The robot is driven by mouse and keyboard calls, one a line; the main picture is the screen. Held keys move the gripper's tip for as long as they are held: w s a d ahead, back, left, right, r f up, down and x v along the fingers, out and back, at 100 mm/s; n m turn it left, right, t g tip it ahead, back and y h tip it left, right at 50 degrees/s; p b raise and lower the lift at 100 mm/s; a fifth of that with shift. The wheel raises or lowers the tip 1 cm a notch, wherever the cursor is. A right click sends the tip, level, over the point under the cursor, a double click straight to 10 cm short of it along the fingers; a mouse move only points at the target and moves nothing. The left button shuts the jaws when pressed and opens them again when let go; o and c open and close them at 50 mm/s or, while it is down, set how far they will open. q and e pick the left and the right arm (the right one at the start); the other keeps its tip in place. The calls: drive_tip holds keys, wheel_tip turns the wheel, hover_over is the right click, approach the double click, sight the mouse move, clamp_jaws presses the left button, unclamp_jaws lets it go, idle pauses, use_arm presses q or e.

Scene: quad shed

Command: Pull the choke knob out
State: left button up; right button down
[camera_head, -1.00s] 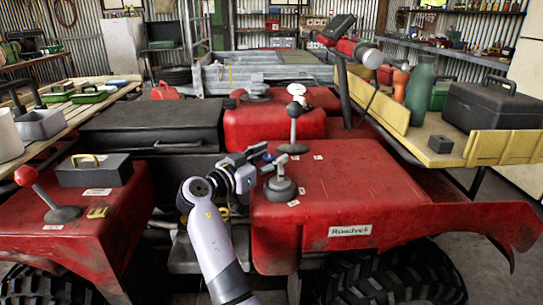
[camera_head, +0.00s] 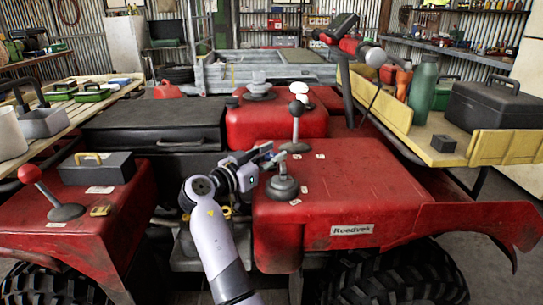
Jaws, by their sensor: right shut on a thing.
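The choke knob seems to be the small grey knob (camera_head: 282,187) with a round base, on the front left corner of the red quad body (camera_head: 370,190). My right arm rises from the bottom centre. Its gripper (camera_head: 272,154) reaches right to the top of this knob and is shut on it. The fingers partly hide the knob's top, and how far the knob stands out is hard to tell. My left gripper is not in view.
A red-ball lever (camera_head: 30,174) and a grey box (camera_head: 97,168) sit on the left fender. A wooden tray (camera_head: 505,147) with a black toolbox (camera_head: 493,108) is at the right.

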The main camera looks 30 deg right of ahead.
sight(271, 155)
drive_tip(key=shift+r, duration=1.4)
drive_tip(key=c, duration=1.6)
unclamp_jaws()
drive_tip(key=o, duration=0.3)
drive_tip(key=shift+f, duration=0.1)
wheel_tip(271, 155, up, 10)
